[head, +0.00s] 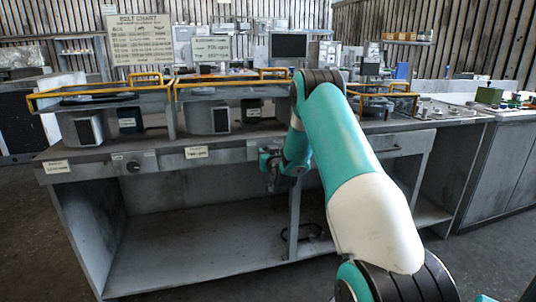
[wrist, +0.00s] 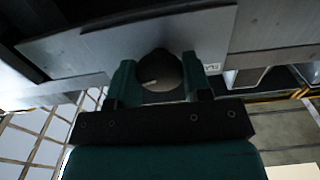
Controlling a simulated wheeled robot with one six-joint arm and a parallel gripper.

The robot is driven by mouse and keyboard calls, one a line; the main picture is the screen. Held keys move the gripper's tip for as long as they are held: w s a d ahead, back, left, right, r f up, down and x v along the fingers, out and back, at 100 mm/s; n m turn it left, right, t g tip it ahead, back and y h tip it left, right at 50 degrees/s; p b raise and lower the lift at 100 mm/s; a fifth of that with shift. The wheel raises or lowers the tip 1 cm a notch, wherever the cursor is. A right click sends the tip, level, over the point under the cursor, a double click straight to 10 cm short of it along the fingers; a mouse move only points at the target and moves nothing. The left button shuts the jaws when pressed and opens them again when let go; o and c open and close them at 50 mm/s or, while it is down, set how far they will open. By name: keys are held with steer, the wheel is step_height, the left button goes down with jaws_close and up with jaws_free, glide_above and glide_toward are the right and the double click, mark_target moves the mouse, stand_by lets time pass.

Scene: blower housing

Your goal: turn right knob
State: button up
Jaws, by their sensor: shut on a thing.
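The right knob (wrist: 161,68) is round and dark with a small pale mark, set on a grey metal panel in the wrist view. My gripper (wrist: 159,80) is shut on it, one finger on each side. In the head view my gripper (head: 270,163) is at the bench's front panel, right of the middle label, and it and the arm hide the right knob. The left knob (head: 133,167) is dark and sits on the same front panel, far from my gripper.
The bench (head: 90,168) carries yellow-railed housings (head: 215,92) above. A drawer handle (head: 388,148) lies right of my arm. The space under the bench top is mostly open, with a low shelf (head: 200,250). A belt chart (head: 140,40) stands behind.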

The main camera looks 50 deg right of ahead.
steer(key=shift+f+n+b, duration=0.1)
steer(key=shift+n+b, duration=0.2)
steer(key=shift+b, duration=0.3)
steer(key=shift+n+b, duration=6.9)
steer(key=shift+b, duration=1.05)
steer(key=o, duration=0.9)
steer(key=shift+o, duration=0.2)
